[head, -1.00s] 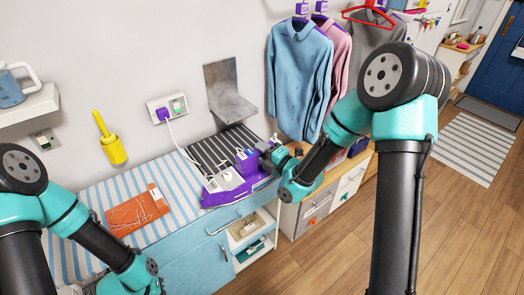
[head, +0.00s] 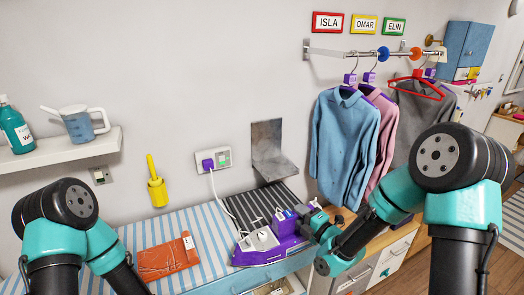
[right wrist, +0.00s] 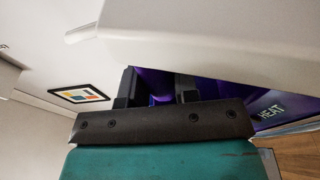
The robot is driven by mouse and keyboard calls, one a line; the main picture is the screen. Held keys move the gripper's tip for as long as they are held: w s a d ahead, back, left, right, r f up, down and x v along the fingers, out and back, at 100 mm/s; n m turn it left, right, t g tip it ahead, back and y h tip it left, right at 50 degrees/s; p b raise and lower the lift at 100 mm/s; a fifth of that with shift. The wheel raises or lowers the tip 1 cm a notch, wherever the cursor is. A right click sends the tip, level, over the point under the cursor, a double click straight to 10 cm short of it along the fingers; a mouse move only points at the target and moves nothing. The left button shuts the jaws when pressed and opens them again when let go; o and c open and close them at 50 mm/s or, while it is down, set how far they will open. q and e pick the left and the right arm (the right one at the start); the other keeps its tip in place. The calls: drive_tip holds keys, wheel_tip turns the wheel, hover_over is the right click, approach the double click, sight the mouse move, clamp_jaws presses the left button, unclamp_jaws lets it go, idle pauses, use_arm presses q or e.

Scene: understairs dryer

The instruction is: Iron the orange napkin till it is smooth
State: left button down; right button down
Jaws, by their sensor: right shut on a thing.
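The orange napkin (head: 165,261) lies on the striped board at the left, with pale crease lines across it and a small white label at its right edge. The purple and white iron (head: 262,252) stands to the right of the napkin, by the dark ribbed rest. My right gripper (head: 308,222) is at the right end of the iron and shut on it; the exact grip is partly hidden. In the right wrist view the iron's purple side (right wrist: 285,108) shows the word HEAT. My left gripper is out of view below the picture.
The blue-striped board (head: 205,225) is bare around the napkin. A white cord runs from the iron to the wall socket (head: 214,160). A grey metal bracket (head: 275,150) stands behind the ribbed rest (head: 262,203). Shirts (head: 345,140) hang at the right. A shelf (head: 60,153) holds a jug.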

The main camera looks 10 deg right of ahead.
drive_tip(key=shift+w+r+h, duration=0.15)
drive_tip(key=shift+r+h, duration=0.15)
drive_tip(key=shift+r, duration=0.25)
drive_tip(key=r+m+h, duration=0.1)
drive_tip(key=r+m+t+h, duration=0.1)
drive_tip(key=r, duration=0.1)
drive_tip(key=d+r+m+h, duration=0.1)
drive_tip(key=r, duration=0.1)
drive_tip(key=shift+r+t+h, duration=0.15)
drive_tip(key=shift+t+h, duration=0.25)
drive_tip(key=s+r+m+h, duration=0.3)
drive_tip(key=r+h, duration=0.1)
drive_tip(key=r, duration=0.1)
drive_tip(key=shift+d+t+h, duration=0.3)
drive_tip(key=shift+d, duration=0.1)
drive_tip(key=shift+a+r, duration=0.1)
